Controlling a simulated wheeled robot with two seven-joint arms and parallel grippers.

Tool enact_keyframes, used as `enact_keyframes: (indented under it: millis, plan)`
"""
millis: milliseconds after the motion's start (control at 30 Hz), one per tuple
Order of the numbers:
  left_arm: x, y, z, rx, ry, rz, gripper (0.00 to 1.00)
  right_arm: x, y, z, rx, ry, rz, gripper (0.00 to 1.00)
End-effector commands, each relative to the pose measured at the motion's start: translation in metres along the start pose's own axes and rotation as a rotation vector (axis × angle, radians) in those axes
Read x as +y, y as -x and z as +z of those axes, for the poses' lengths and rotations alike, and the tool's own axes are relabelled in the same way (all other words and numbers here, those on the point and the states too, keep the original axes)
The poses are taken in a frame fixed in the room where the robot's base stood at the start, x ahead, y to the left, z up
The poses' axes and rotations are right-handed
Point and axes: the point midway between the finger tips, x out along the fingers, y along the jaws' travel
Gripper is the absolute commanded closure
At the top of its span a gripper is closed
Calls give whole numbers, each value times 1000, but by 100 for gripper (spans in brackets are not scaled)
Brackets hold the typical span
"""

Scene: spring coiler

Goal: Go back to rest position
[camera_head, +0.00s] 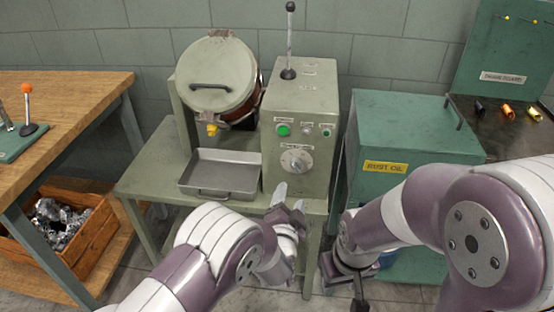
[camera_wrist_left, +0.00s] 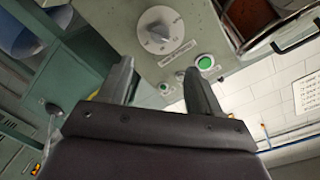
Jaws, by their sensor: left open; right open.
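My left gripper (camera_head: 288,200) is in front of the green machine's control box (camera_head: 300,150), below its dial (camera_head: 296,161). In the left wrist view its two fingers (camera_wrist_left: 160,88) are apart with nothing between them, and the dial (camera_wrist_left: 158,32) and a green button (camera_wrist_left: 206,62) lie beyond the tips. My right gripper (camera_head: 345,285) hangs low in front of the green cabinet at the right. It is small and partly hidden by its own arm, and I see nothing held in it.
The machine has a round lidded drum (camera_head: 216,75), a metal tray (camera_head: 222,174) and an upright lever (camera_head: 289,40). A wooden bench (camera_head: 70,105) stands left, with a crate of metal scraps (camera_head: 85,245) below. A green cabinet labelled "RUST" (camera_head: 410,130) stands right, close behind my right arm.

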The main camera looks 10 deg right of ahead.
Motion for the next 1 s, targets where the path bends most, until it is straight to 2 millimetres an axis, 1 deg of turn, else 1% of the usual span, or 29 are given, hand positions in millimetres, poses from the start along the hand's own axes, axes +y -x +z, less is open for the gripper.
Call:
enact_keyframes:
  millis: [67,133,167,233,267,300,333,367,400,467,500,567,600,667,700,767,800,833,867,900,933,1000]
  plan:
    - [0,0,0,0,1,0,36,0,0,0,0,0,0,57]
    - [3,0,2,-10,40,15,36,0,0,0,0,0,0,57]
    - [11,1,6,-31,76,50,36,0,0,0,0,0,0,57]
    - [41,12,26,-124,161,190,36,0,0,0,0,0,0,57]
    - [58,23,38,-187,201,274,36,0,0,0,0,0,0,57]
    - [77,45,53,-307,273,407,36,0,0,0,0,0,0,57]
    - [80,65,66,-420,332,490,36,0,0,0,0,0,0,57]
    - [75,87,81,-546,393,558,36,0,0,0,0,0,0,57]
    - [60,118,99,-716,469,617,36,0,0,0,0,0,0,57]
    - [34,161,119,-923,553,654,36,0,0,0,0,0,0,57]
    - [16,186,129,-1035,595,659,36,0,0,0,0,0,0,57]
    - [-8,221,140,-1173,647,652,36,0,0,0,0,0,0,57]
    - [-24,242,145,-1250,677,641,36,0,0,0,0,0,0,57]
    - [-46,270,151,-1344,719,615,36,0,0,0,0,0,0,57]
    - [-60,288,155,-1396,747,592,36,0,0,0,0,0,0,57]
    - [-83,311,159,-1446,789,549,36,0,0,0,0,0,0,57]
    - [-101,323,163,-1452,825,503,36,0,0,0,0,0,0,57]
    - [-116,325,165,-1434,864,449,36,0,0,0,0,0,0,57]
    - [-131,323,168,-1413,904,392,36,0,0,0,0,0,0,57]
    - [-147,324,171,-1417,943,346,36,0,7,0,-1,0,0,57]
    - [-162,325,152,-1417,930,362,36,0,33,-3,-2,0,0,57]
    - [-181,326,133,-1417,926,368,36,0,60,-7,1,0,0,57]
